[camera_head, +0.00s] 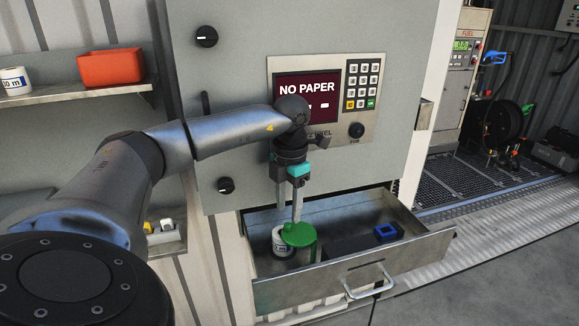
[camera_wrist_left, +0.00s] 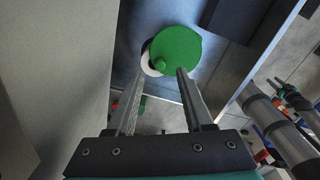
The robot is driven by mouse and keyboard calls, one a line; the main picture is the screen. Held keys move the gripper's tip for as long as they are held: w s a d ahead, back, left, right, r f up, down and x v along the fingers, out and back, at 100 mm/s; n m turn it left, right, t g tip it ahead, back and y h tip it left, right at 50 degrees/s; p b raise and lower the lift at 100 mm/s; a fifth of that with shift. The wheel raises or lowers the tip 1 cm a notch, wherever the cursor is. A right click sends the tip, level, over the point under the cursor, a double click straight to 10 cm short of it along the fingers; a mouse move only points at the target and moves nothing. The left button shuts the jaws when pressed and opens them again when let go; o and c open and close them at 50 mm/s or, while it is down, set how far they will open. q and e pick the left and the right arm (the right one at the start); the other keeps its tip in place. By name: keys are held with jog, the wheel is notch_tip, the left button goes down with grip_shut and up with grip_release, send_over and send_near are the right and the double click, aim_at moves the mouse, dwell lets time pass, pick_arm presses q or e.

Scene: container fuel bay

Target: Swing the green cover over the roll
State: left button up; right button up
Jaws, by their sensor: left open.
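The green cover (camera_head: 300,236) is a round lid in the open drawer, below my left gripper (camera_head: 297,218). The white paper roll (camera_head: 280,243) stands at its left, partly hidden behind the cover and a finger. A white sliver of the roll (camera_wrist_left: 149,63) shows at the disc's left edge. My left gripper (camera_wrist_left: 161,73) is open, its fingers apart on either side of the knob. Contact cannot be told. My right gripper is out of view.
The metal drawer (camera_head: 357,273) is pulled out below a grey cabinet door whose screen (camera_head: 307,86) reads "NO PAPER". A dark box with a blue frame (camera_head: 387,232) lies in the drawer's right part. A shelf at left holds a red bin (camera_head: 110,69).

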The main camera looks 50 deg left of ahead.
pick_arm(q)
notch_tip(320, 180, up, 11)
jog(key=shift+d+r, duration=0.15)
jog(key=shift+d, duration=0.1)
dwell(0.5)
